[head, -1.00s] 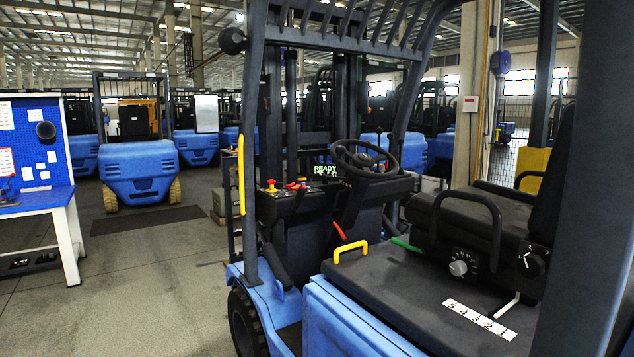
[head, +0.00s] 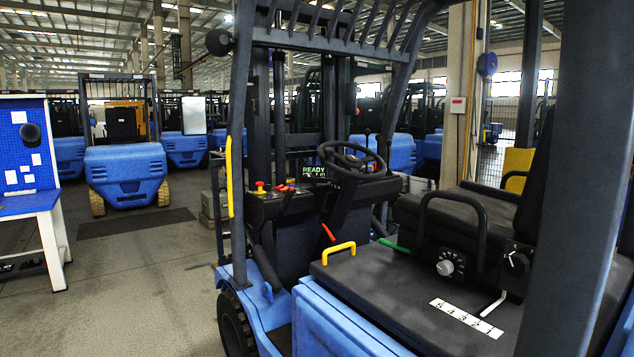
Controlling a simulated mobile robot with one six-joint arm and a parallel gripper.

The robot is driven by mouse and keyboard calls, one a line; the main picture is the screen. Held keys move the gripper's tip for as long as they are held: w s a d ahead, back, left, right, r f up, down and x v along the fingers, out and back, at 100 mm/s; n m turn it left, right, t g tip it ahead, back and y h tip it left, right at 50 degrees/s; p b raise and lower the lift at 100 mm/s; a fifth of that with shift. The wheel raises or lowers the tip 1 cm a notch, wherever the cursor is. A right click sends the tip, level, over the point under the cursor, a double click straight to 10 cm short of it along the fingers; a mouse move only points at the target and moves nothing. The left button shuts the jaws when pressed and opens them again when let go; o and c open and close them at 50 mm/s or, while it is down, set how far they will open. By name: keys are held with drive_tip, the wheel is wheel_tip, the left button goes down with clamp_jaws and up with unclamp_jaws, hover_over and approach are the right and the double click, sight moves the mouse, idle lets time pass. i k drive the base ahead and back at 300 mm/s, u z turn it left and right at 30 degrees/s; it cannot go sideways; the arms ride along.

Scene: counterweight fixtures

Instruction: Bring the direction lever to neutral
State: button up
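The forklift (head: 318,320) is blue with a dark cab, seen from its side. Its black steering wheel (head: 350,161) stands on the column, with a small dark stalk behind the rim; I cannot tell its position. Red-knobbed levers (head: 284,189) stand on the dashboard beside a red button on a yellow base (head: 260,187). A red-orange lever (head: 328,232) and a green lever (head: 393,246) sit lower down. A white lever (head: 494,304) stands near a numbered strip (head: 466,318) by the seat. I cannot tell which is the direction lever. My gripper is not in view.
The display (head: 314,172) reads READY. A yellow handle (head: 338,252) is on the cover beside the seat. A dark cab post (head: 570,180) blocks part of the right side. A workbench (head: 30,205) stands at the left. The floor (head: 130,290) between bench and forklift is clear.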

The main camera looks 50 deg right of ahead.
sight(306, 177)
drive_tip(key=i, duration=0.9)
